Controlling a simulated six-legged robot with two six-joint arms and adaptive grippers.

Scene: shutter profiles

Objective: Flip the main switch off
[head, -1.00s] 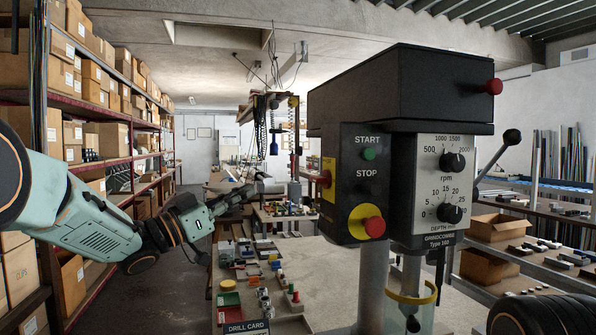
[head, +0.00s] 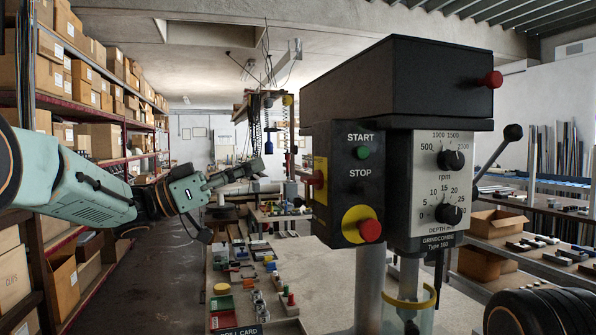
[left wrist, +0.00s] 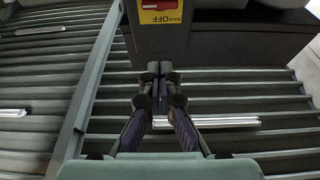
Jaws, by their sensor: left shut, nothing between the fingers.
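The main switch (head: 316,180) is a red knob on a yellow plate, on the left side of the drill press head (head: 397,85). In the left wrist view the red switch (left wrist: 152,4) is at the top edge, partly cut off, above the word OFF on its yellow label. My left gripper (head: 262,166) is shut and empty, to the left of the switch and apart from it in the head view. In the left wrist view its closed fingertips (left wrist: 159,68) point toward the panel below the label. My right gripper is not in view.
The drill press front has a green START button (head: 362,153), a red STOP button (head: 369,230) and two dials. A feed lever (head: 512,133) sticks out at the right. Below my left gripper is a bench (head: 290,326) with small parts. Shelves with boxes stand left.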

